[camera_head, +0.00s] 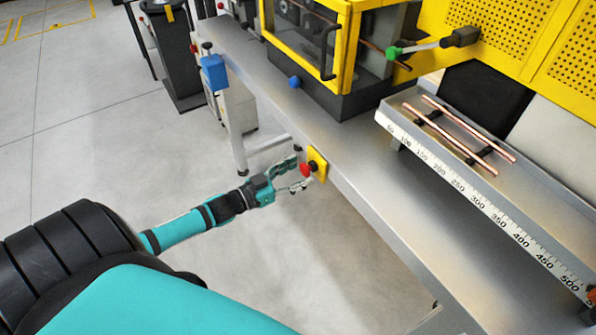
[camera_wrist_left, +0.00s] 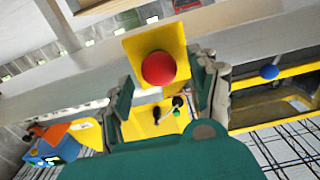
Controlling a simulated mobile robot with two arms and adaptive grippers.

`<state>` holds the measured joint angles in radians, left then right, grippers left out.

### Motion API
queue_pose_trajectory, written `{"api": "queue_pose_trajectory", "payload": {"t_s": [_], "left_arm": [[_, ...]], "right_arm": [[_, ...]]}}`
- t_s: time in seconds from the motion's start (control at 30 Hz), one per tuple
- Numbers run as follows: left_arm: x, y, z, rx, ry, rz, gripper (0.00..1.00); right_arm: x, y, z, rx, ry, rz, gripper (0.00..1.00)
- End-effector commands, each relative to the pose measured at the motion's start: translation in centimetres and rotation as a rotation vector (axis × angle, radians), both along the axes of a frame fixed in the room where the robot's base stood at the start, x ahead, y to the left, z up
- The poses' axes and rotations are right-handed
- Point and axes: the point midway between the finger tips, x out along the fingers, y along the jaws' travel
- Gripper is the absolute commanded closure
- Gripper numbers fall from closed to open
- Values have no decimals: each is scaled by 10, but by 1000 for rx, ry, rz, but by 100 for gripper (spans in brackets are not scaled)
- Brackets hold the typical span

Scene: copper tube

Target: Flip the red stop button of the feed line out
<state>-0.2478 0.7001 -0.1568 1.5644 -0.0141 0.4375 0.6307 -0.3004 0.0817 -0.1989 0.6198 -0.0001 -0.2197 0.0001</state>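The red stop button (camera_head: 305,169) sits on a yellow box (camera_head: 318,165) fixed to the front edge of the steel bench. In the left wrist view the red button (camera_wrist_left: 158,68) is round and shows between the two fingers, in front of its yellow plate (camera_wrist_left: 133,46). My left gripper (camera_head: 298,174) is open, with its fingers pointing at the button. In the left wrist view the left gripper (camera_wrist_left: 168,92) has its fingers apart on either side below the button; I cannot tell whether they touch it. My right gripper is not in view.
A yellow-framed machine (camera_head: 310,50) stands on the bench (camera_head: 345,140) behind the button. Copper tubes (camera_head: 455,130) lie on a tray with a ruler scale (camera_head: 470,197) at the right. A blue button (camera_head: 295,82) is on the bench. The floor before the bench is clear.

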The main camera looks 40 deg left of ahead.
Motion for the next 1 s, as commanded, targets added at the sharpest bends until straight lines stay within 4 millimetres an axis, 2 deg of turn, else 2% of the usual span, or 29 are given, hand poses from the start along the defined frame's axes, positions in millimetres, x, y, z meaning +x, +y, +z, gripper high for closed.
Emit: {"api": "queue_pose_trajectory", "payload": {"t_s": [0.2, 0.33, 0.8, 1.0], "left_arm": [[0, 0, 1, 0, -2, 0, 39], [-8, 3, 0, 0, 1, 0, 39], [-94, 39, 0, -1, 1, 1, 39], [-111, 46, 0, 0, -1, 1, 39]], "right_arm": [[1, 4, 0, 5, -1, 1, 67], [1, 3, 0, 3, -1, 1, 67], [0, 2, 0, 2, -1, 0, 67], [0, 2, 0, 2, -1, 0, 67]]}}
